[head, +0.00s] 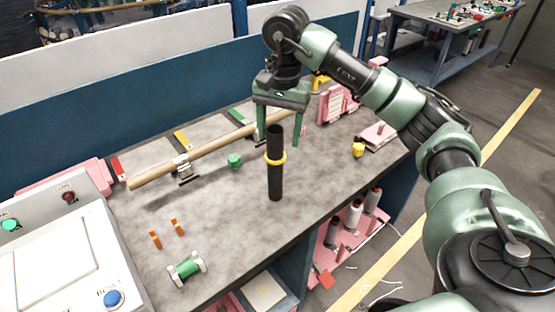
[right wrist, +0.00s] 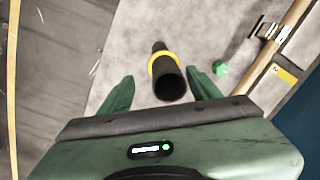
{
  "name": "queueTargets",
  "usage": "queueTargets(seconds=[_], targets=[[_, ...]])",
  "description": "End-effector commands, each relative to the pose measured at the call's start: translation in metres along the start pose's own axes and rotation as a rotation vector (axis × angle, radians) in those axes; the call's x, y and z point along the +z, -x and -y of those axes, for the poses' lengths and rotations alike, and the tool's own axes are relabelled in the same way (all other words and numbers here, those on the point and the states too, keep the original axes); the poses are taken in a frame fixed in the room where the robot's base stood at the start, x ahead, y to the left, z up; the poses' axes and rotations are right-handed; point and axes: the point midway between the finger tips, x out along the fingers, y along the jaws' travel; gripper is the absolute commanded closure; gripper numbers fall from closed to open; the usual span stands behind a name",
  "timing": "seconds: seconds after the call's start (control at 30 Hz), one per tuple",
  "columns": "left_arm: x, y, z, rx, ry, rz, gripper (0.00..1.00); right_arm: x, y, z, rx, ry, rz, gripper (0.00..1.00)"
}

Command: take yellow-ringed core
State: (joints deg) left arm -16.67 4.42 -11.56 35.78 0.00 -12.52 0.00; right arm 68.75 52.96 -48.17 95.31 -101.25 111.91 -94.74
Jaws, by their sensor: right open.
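The yellow-ringed core (head: 275,182) is a dark, hollow tube standing upright on the grey bench top, with a yellow ring around its middle. In the right wrist view the core (right wrist: 171,86) shows end-on, its open top lying between the two fingers in the picture. My right gripper (head: 279,142) points down, open and empty, one finger to each side of the core's upper part in the head view. How far the fingers reach down past its top is hard to tell. In the right wrist view the gripper (right wrist: 160,82) shows both green fingers apart. My left gripper is not in view.
A long wooden rod (head: 205,153) lies on supports behind the core. A control panel (head: 60,255) stands at left. Bench space around the core is clear.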

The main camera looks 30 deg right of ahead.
Motion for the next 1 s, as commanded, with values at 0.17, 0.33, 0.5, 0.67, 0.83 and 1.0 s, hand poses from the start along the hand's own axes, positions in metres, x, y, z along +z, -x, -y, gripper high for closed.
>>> queueTargets(seconds=[0.17, 0.33, 0.5, 0.67, 0.83, 1.0], targets=[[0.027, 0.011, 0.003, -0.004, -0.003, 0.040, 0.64, 0.000, -0.019, -0.001, 0.003, -0.001, 0.003, 0.37], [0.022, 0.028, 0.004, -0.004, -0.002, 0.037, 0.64, -0.003, -0.042, -0.004, 0.004, -0.001, 0.005, 0.37], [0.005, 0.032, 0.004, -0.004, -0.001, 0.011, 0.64, -0.003, -0.065, -0.004, 0.002, 0.000, 0.004, 0.37], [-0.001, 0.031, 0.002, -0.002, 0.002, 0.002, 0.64, -0.004, -0.070, -0.003, -0.001, 0.001, 0.001, 0.37], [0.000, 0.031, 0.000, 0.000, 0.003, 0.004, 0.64, -0.003, -0.070, -0.003, -0.002, 0.001, 0.001, 0.51], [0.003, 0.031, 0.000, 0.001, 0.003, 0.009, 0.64, -0.003, -0.069, -0.003, -0.002, 0.000, 0.001, 0.97]])
